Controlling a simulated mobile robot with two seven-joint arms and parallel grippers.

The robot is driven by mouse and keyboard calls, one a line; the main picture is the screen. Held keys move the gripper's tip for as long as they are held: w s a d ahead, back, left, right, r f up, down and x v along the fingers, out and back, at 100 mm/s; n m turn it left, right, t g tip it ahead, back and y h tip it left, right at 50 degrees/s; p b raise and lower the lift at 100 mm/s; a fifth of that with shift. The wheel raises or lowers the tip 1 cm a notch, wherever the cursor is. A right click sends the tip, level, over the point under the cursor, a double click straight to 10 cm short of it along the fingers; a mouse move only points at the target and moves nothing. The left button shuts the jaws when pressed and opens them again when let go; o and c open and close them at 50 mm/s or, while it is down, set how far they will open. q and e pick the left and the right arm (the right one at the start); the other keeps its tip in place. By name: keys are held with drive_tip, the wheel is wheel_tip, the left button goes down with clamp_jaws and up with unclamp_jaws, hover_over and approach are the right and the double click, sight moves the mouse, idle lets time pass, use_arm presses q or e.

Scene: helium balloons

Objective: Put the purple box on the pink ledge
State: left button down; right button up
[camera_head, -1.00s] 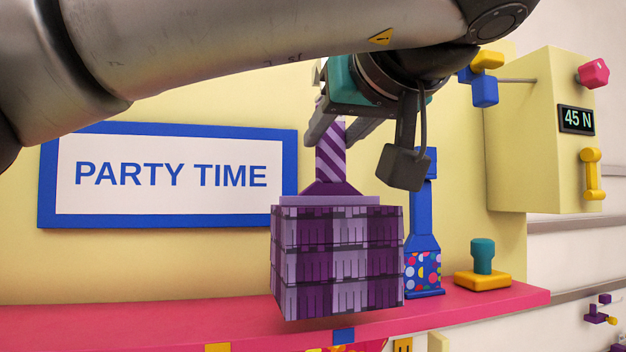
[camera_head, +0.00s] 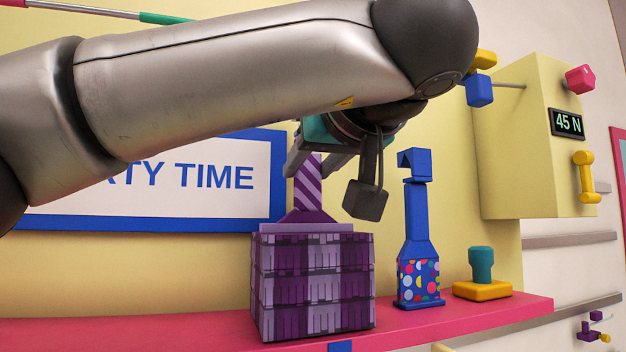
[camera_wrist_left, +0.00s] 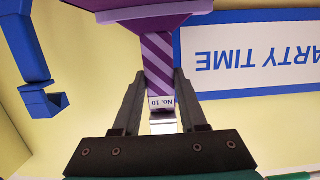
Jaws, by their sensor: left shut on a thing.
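The purple box (camera_head: 313,285) has fringed, checkered sides and a striped handle (camera_head: 309,182) on top. It is upright at the pink ledge (camera_head: 450,319), left of the blue bottle; its lower edge overlaps the ledge in the picture, and I cannot tell for sure whether it touches. My left gripper (camera_head: 315,165) is above the box, shut on its striped handle. My right gripper is not in view.
A blue bottle with a dotted base (camera_head: 418,240) stands close right of the box. A teal and yellow stamp-like object (camera_head: 482,277) is farther right on the ledge. A yellow wall box (camera_head: 525,150) reads "45 N". A "PARTY TIME" sign (camera_head: 160,222) hangs behind.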

use_arm(q)
drive_tip(key=shift+w+a, duration=0.15)
drive_tip(key=shift+w, duration=0.15)
drive_tip(key=c, duration=0.8)
unclamp_jaws()
drive_tip(key=shift+s+f, duration=0.1)
drive_tip(key=shift+s, duration=0.05)
drive_tip(key=o, duration=0.4)
drive_tip(key=shift+c, duration=0.2)
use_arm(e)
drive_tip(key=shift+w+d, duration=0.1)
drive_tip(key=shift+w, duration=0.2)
use_arm(q)
drive_tip(key=shift+r, duration=0.2)
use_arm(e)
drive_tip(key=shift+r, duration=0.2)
